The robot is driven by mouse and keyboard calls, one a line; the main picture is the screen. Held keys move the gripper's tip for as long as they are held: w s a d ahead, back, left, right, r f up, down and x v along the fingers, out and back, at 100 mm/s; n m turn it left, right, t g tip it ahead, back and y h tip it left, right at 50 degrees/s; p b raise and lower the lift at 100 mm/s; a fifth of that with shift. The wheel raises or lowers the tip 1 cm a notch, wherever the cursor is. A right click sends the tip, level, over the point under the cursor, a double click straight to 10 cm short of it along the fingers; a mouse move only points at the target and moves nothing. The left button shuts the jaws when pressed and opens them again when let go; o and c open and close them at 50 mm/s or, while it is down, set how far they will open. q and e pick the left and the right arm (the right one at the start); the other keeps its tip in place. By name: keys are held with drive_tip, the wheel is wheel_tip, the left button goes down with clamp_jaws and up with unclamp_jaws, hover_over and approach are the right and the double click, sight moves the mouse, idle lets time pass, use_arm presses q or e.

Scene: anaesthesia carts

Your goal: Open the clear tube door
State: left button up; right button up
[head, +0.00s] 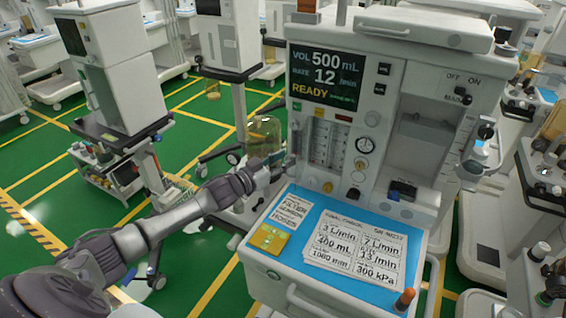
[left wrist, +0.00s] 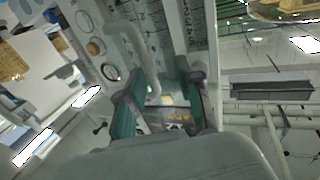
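The clear tube door (head: 328,145) covers the upright scaled flow tubes on the front of the anaesthesia cart, below the screen. It looks shut, though its edges are hard to make out. My left gripper (head: 281,163) is at the left edge of this front panel, beside the tubes. In the left wrist view its two teal fingers (left wrist: 160,103) stand apart, with a pale curved bar (left wrist: 147,60) reaching down between them. I cannot tell whether the fingers touch the bar. My right gripper is in neither view.
The cart's blue worktop (head: 290,240) holds printed cards (head: 357,247) and a yellow pad (head: 269,238). A clear canister (head: 264,135) stands just behind my left gripper. Other carts (head: 108,60) stand behind and to the right.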

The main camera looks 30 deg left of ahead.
use_arm(q)
wheel_tip(320, 180, up, 9)
drive_tip(key=w, duration=0.1)
drive_tip(key=shift+w+a, duration=0.2)
drive_tip(key=shift+w, duration=0.2)
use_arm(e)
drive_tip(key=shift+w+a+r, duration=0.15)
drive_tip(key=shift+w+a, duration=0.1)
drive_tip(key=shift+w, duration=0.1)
use_arm(q)
drive_tip(key=shift+g, duration=0.9)
drive_tip(key=f, duration=0.2)
drive_tip(key=s+d+f, duration=0.1)
drive_tip(key=f, duration=0.1)
drive_tip(key=s+f, duration=0.1)
drive_tip(key=f, duration=0.2)
drive_tip(key=shift+d, duration=0.4)
drive_tip(key=s+a+p, duration=0.1)
drive_tip(key=s+a, duration=0.7)
drive_tip(key=a, duration=0.5)
drive_tip(key=shift+s+a+f+p, duration=0.2)
drive_tip(key=shift+s+a+p, duration=0.1)
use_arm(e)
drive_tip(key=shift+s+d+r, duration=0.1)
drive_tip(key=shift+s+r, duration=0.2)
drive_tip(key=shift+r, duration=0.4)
